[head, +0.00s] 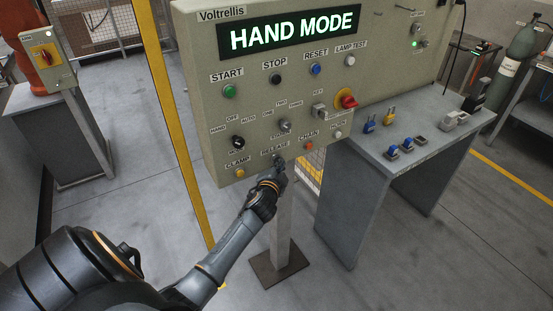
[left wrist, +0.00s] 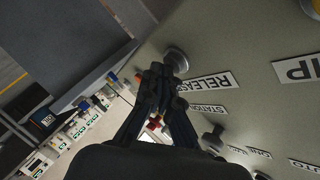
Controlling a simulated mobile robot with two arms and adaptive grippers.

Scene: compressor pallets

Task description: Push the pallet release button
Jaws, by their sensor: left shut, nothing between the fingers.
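The control panel (head: 290,60) shows "HAND MODE" on its display. The RELEASE label (head: 273,149) is in the panel's bottom row, between CLAMP and CHAIN. My left gripper (head: 279,166) is shut and empty, with its fingertips at the panel just under this label, mostly covering the button there. In the left wrist view, a round grey release button (left wrist: 177,60) stands out beside the RELEASE label (left wrist: 209,83). The shut fingertips (left wrist: 160,72) are right beside it in the picture; I cannot tell whether they touch it. My right gripper is not in view.
The yellow clamp button (head: 239,172) and the orange chain button (head: 309,146) flank the release spot. A red emergency stop (head: 346,99) is above right. A grey table (head: 400,165) with padlocks and small devices stands to the right. A yellow post (head: 176,110) is left of the panel.

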